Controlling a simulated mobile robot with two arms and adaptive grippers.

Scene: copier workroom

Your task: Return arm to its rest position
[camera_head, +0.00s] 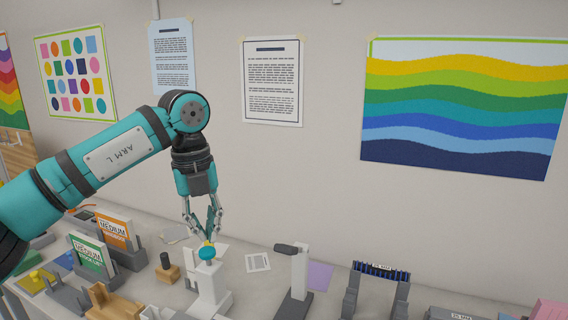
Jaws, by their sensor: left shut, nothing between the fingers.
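My right gripper is not in view.
A wooden stamp-like piece (167,268), a grey-topped white device (297,272) and a dark-slotted rack (378,285) share the counter. Posters hang on the wall behind.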

